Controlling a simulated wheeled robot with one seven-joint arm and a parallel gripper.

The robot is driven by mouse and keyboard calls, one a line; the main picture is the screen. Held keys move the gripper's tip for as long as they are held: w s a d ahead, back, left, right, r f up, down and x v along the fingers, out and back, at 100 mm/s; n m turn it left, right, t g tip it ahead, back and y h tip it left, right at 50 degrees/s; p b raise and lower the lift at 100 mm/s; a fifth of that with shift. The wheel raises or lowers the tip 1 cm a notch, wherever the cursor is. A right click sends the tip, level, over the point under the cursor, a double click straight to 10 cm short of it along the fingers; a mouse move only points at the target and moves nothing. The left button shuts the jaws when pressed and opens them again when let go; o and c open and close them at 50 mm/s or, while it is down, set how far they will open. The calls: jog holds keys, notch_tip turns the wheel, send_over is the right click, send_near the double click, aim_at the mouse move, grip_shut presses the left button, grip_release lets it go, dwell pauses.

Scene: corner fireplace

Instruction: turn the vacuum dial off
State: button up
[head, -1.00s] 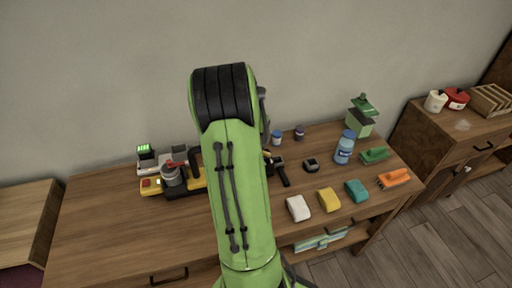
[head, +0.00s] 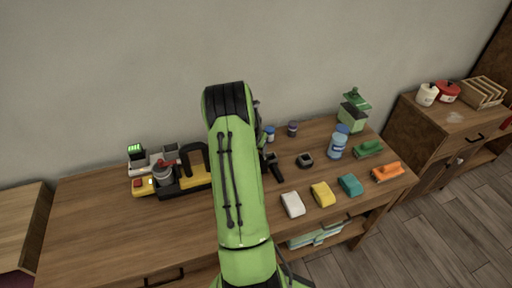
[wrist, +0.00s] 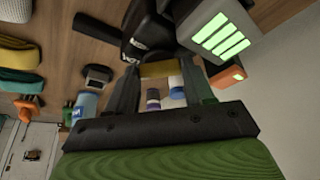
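The vacuum unit is a yellow and black device (head: 197,178) with a black looped handle, on the left part of the wooden table in the head view. A grey cup with a red top (head: 163,174) stands at its left end. I cannot make out which part is the dial. In the wrist view a black body with white lettering (wrist: 140,42) and a yellow part (wrist: 158,70) show beyond my gripper (wrist: 160,78). Its two fingers are apart with no held object visible between them.
A grey box with green lights (head: 136,153) stands behind the vacuum, and close by in the wrist view (wrist: 222,38). The table's front left is clear.

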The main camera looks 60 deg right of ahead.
jog(key=c, duration=0.5)
jog(key=shift+n, duration=0.3)
jog(key=n+b, duration=0.1)
jog(key=n+t+b, duration=0.1)
jog(key=n, duration=0.1)
jog(key=shift+s+f+t+b, duration=0.1)
jog(key=shift+s+t+b, duration=0.15)
jog(key=shift+t+b, duration=0.05)
jog(key=shift+s+d+n+t+y+b, duration=0.1)
jog(key=shift+n+t+y+b, duration=0.25)
jog(key=shift+n, duration=1)
jog(key=shift+d+n+t+y+b, duration=0.1)
jog(key=shift+n+t+y+b, duration=0.25)
jog(key=shift+n, duration=1)
jog(key=o, duration=0.8)
jog(key=shift+c, duration=0.2)
